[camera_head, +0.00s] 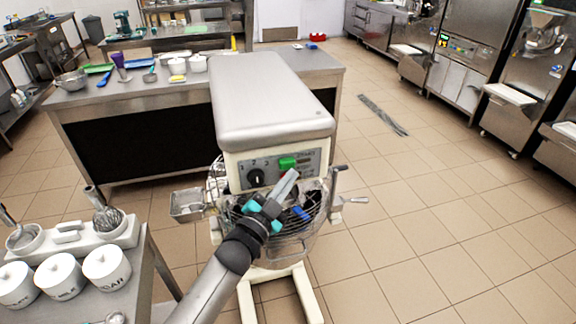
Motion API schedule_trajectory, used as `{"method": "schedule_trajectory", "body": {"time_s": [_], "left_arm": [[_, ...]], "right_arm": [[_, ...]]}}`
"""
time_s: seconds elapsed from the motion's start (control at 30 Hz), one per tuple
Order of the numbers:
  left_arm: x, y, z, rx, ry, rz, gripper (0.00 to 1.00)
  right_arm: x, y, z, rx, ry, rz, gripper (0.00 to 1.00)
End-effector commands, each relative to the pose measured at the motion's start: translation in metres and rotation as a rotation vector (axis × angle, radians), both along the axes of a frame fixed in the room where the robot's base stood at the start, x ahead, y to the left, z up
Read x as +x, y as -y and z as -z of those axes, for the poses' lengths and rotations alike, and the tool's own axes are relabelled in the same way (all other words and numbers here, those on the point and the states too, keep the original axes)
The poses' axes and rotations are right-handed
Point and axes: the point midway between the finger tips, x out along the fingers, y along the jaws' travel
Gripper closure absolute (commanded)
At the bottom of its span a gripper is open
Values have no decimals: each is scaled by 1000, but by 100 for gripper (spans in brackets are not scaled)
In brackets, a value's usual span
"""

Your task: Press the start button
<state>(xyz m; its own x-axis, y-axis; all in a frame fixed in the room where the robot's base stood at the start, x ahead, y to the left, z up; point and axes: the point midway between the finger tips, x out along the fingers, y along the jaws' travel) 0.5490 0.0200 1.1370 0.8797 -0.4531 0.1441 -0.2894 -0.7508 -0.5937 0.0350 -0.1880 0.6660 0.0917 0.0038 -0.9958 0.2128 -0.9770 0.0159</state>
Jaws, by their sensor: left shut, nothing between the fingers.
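The start button (287,162) is a green button on the grey control panel (268,170) at the front of a large floor-standing mixer (265,105). A black round knob (256,178) sits to its left. My left gripper (292,173) is shut and empty. Its fingertips are just below the green button and overlap the panel in the picture. I cannot tell whether they touch it. The gripper and forearm hide part of the panel's lower edge and the wire bowl guard (230,208). My right gripper does not show.
A steel worktable (130,95) with bowls and tools stands behind the mixer on the left. A near table (130,285) holds white lidded jars (107,264). Steel freezers (465,50) line the right wall. The tiled floor (420,190) right of the mixer is clear apart from a drain grate (383,115).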

Motion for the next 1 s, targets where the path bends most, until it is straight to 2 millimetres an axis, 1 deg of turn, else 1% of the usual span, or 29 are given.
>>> {"method": "schedule_trajectory", "body": {"time_s": [0.3, 0.6, 1.0], "left_arm": [[0, 0, 0, 0, 0, 0, 100], [8, -3, 1, 1, 0, 1, 100], [9, -3, 0, 0, 0, 0, 100]], "right_arm": [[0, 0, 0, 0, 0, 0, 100], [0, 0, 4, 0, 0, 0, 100], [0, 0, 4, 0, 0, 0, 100]]}}
